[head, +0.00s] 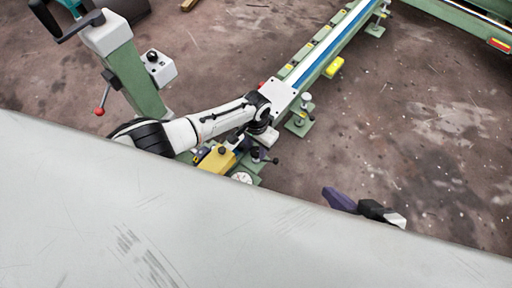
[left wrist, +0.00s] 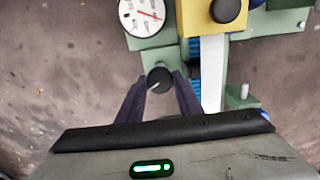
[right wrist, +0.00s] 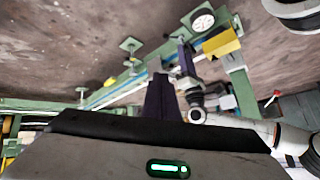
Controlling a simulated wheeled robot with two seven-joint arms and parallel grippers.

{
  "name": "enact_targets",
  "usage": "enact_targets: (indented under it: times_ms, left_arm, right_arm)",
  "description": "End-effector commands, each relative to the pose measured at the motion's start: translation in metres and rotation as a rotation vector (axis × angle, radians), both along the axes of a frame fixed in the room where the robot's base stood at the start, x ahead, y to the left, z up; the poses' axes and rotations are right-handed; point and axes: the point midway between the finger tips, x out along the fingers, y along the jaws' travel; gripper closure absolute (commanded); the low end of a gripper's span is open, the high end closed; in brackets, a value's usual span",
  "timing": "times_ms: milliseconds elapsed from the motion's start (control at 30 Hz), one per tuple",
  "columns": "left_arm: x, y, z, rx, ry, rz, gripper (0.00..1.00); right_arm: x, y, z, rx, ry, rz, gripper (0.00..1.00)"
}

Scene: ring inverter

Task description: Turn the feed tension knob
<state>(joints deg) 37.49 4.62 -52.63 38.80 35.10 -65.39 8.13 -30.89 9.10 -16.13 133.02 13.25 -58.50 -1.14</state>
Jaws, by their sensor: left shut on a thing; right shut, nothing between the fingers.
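The feed tension knob, a small black round knob (left wrist: 159,78) with a white pointer line, sits between the two dark fingers of my left gripper (left wrist: 161,84). The left gripper is shut on it. In the head view my left gripper (head: 260,153) is low beside the yellow block, and the knob cannot be made out there. My right gripper (head: 340,199) is shut and empty, above the floor to the right of the machine. Its closed fingers also show in the right wrist view (right wrist: 159,84).
A white dial with a red needle (left wrist: 142,16) and a yellow block with a black knob (left wrist: 205,18) stand close to my left gripper. A long green rail (head: 325,45) runs to the upper right. A green post (head: 136,80) stands at left. Open floor lies right.

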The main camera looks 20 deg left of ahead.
Motion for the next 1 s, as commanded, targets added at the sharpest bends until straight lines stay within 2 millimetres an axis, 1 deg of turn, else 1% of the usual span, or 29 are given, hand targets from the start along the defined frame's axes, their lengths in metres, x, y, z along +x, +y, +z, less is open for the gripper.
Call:
enact_targets:
  times_ms: [33,133,367,467,567,600,633,667,700,900,1000]
  left_arm:
    - [0.0,0.0,0.0,0.0,0.0,0.0,0.66]
    - [0.0,0.0,0.0,0.0,0.0,0.0,0.49]
    - [0.0,0.0,0.0,0.0,0.0,0.001,0.49]
    - [0.0,0.0,0.003,0.0,-0.001,0.001,0.49]
    - [0.0,0.0,0.014,0.0,-0.001,0.001,0.49]
    - [0.0,0.0,0.021,0.0,-0.001,0.001,0.49]
    - [0.0,0.0,0.027,0.0,-0.001,0.0,0.49]
    - [0.0,0.0,0.033,-0.001,-0.002,0.001,0.49]
    - [0.0,0.0,0.042,-0.001,-0.002,0.0,0.49]
    - [0.0,0.0,0.08,0.0,-0.001,0.0,0.49]
    - [0.0,0.0,0.093,-0.001,-0.001,0.0,0.49]
  right_arm:
    - [0.0,0.0,0.0,0.0,0.0,0.0,1.0]
    - [0.0,0.0,0.0,0.0,0.0,0.0,1.0]
    - [0.0,0.0,0.001,0.0,-0.001,0.0,1.0]
    - [0.0,0.0,0.003,-0.001,-0.002,0.0,1.0]
    - [0.001,-0.003,0.01,-0.013,-0.005,-0.002,1.0]
    - [0.001,-0.004,0.013,-0.022,-0.005,-0.003,1.0]
    - [0.0,-0.007,0.009,-0.033,0.008,-0.007,1.0]
    - [-0.004,-0.01,0.001,-0.049,0.029,-0.011,1.0]
    - [-0.007,-0.014,0.0,-0.053,0.031,-0.027,1.0]
    - [-0.01,-0.027,0.015,-0.034,-0.036,-0.11,1.0]
    - [-0.011,-0.032,0.02,-0.031,-0.061,-0.134,1.0]
